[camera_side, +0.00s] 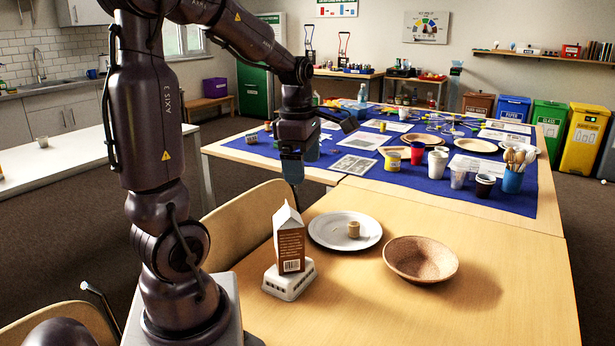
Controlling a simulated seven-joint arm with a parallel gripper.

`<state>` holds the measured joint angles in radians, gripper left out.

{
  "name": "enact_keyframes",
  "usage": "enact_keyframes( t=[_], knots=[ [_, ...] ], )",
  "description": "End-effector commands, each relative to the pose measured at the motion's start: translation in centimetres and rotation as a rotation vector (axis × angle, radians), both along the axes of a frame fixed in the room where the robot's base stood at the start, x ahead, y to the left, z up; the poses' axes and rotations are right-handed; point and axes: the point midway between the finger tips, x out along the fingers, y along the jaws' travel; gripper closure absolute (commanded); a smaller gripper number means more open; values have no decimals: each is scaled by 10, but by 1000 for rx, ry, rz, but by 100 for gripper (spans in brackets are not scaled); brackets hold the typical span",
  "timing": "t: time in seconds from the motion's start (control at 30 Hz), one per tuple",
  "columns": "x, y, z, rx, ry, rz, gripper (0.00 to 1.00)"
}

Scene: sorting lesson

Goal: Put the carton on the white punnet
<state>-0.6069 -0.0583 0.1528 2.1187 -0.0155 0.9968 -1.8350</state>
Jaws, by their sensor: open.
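The carton (290,242) is brown and white with a gabled top and a barcode on its front. It stands upright on the white punnet (288,283), which rests upside down or low on the wooden table, with slots along its side. My gripper (293,180) is open and empty, pointing down above and behind the carton, apart from it. Its fingertips are small and partly dark in this view.
A white plate (326,236) with a small cork-like piece (353,229) lies right of the carton. A brown bowl (420,262) sits further right. The table's front right is clear. Behind, a blue cloth (400,183) holds cups and plates. A chair (240,222) stands at the left edge.

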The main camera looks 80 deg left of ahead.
Motion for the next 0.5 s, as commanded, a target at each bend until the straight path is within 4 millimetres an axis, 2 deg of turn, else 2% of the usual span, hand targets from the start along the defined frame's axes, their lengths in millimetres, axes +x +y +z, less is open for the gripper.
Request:
enact_keyframes(
  t=[0.03,0.13,0.3,0.4,0.5],
  knots=[
    [6,-22,10,33,-27,-206,10],
    [13,-64,24,113,-69,-655,10],
    [8,-129,39,293,-114,-1403,10],
    [-1,-161,44,421,-125,-1802,10],
    [-11,-183,47,542,-123,-2122,10]
  ],
)
